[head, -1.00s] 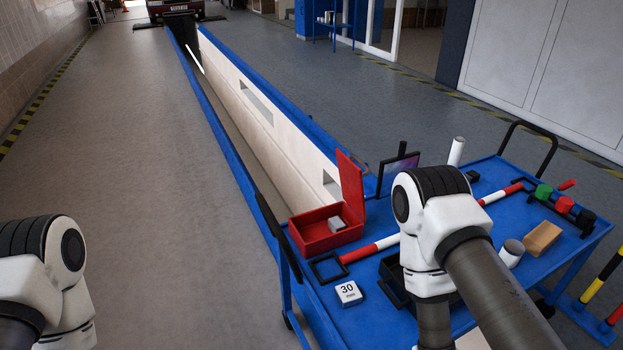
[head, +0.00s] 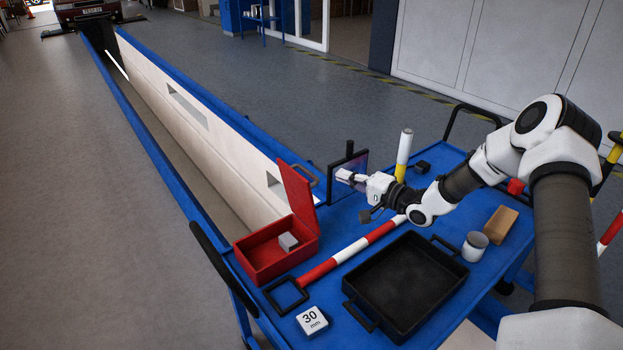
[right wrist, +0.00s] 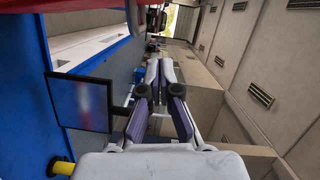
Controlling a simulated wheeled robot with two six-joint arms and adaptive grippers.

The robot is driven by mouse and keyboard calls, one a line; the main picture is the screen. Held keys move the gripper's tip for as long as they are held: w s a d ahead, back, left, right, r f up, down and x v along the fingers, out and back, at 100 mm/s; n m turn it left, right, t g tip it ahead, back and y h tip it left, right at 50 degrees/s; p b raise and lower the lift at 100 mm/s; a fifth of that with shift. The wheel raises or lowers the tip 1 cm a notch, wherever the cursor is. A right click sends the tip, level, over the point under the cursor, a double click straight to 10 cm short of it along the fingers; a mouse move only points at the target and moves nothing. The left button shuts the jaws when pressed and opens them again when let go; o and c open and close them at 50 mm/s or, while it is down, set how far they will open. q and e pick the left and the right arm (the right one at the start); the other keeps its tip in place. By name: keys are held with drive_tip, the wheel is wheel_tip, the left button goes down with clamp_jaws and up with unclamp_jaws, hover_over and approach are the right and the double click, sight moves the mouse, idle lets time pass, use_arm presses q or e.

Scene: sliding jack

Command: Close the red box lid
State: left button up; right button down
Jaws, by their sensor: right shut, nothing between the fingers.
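The red box (head: 262,262) stands on the left part of the blue cart, with a grey block (head: 288,242) inside. Its red lid (head: 297,190) stands upright, open, hinged on the right side of the box. My right gripper (head: 345,176) is shut and empty, to the right of the lid and apart from it, in front of a small dark screen (head: 362,163). In the right wrist view the fingers (right wrist: 158,68) are together with nothing between them, and the screen (right wrist: 80,103) is to their left. My left gripper is not in view.
On the blue cart (head: 350,212) lie a black tray (head: 405,285), a red and white bar (head: 350,250), a "30 mm" block (head: 311,320), a grey cup (head: 474,246) and a tan block (head: 501,223). A white and yellow cylinder (head: 403,155) stands behind my right arm.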

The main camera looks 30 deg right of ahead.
sight(312, 185)
drive_tip(key=w+a, duration=0.4)
drive_tip(key=w+a+f, duration=0.1)
drive_tip(key=w, duration=0.1)
drive_tip(key=shift+a+p, duration=0.3)
drive_tip(key=shift+a, duration=0.1)
drive_tip(key=shift+s+a, duration=0.15)
drive_tip(key=shift+a, duration=0.3)
drive_tip(key=shift+f, duration=0.1)
drive_tip(key=shift+a, duration=0.1)
